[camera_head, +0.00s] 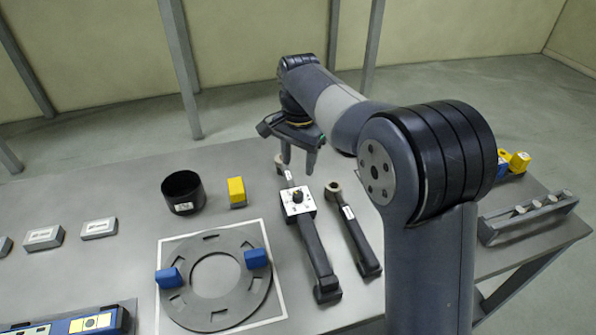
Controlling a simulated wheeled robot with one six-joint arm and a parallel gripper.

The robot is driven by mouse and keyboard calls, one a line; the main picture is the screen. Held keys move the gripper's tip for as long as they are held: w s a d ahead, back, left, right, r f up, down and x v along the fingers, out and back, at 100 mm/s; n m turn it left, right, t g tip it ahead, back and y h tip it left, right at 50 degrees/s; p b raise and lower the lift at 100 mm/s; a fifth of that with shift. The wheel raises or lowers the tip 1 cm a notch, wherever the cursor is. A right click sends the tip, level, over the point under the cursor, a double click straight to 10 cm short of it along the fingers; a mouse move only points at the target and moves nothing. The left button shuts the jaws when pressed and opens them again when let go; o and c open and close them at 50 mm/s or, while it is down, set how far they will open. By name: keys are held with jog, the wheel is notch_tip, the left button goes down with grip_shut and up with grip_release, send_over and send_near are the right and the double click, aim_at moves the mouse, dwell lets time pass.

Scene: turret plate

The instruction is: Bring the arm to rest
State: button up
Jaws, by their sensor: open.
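My arm reaches in from the right of the head view and bends over the grey table (130,185). My gripper (298,168) points down above the table, with its two fingers apart and nothing between them. It is in front of the far end of a long dark tool with a dial box (298,203). From this angle I cannot tell how high the fingertips are above that tool.
A dark ring plate (183,300) bears two blue blocks. A black cup (183,192), yellow block (236,192) and dark wrench (354,232) lie nearby. Small grey boxes (99,228) stand left, a blue panel (70,322) front left, a slotted rack (527,217) right.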

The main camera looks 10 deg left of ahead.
aim_at(298, 194)
jog(key=shift+r, duration=0.15)
notch_tip(298, 194, down, 11)
jog(key=shift+a+r+p, duration=0.1)
jog(key=shift+p, duration=0.45)
dwell(0.5)
